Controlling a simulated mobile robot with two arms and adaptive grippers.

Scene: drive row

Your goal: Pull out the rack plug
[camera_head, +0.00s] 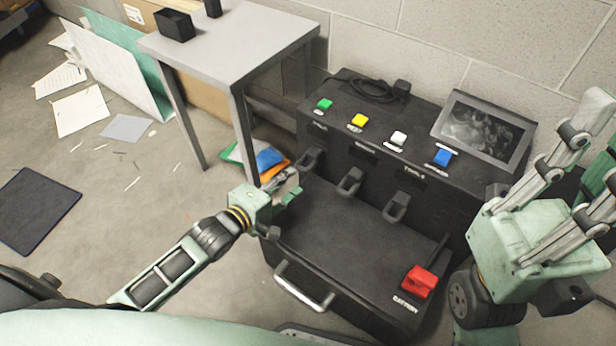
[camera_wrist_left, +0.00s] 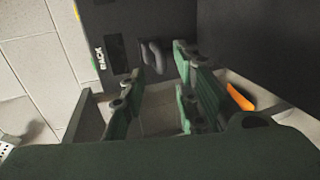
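The rack plug is a black looped handle (camera_head: 311,158), leftmost in a row of three on the front of a dark console (camera_head: 440,195). In the left wrist view the plug (camera_wrist_left: 153,60) sticks out of a dark panel beside a white "RACK" label. My left gripper (camera_head: 290,186) is just below and left of it in the head view. In the left wrist view its green fingers (camera_wrist_left: 163,85) are spread with nothing between them, and the plug lies beyond the gap, apart from them. My right gripper (camera_head: 597,148) is raised at the right, fingers spread and empty.
Green, yellow, white and blue buttons (camera_head: 442,157) and a screen (camera_head: 484,129) top the console. Below are two more handles (camera_head: 350,181), a red battery connector (camera_head: 419,281) and a metal bar (camera_head: 303,287). A grey table (camera_head: 235,40) stands close at left; papers litter the floor.

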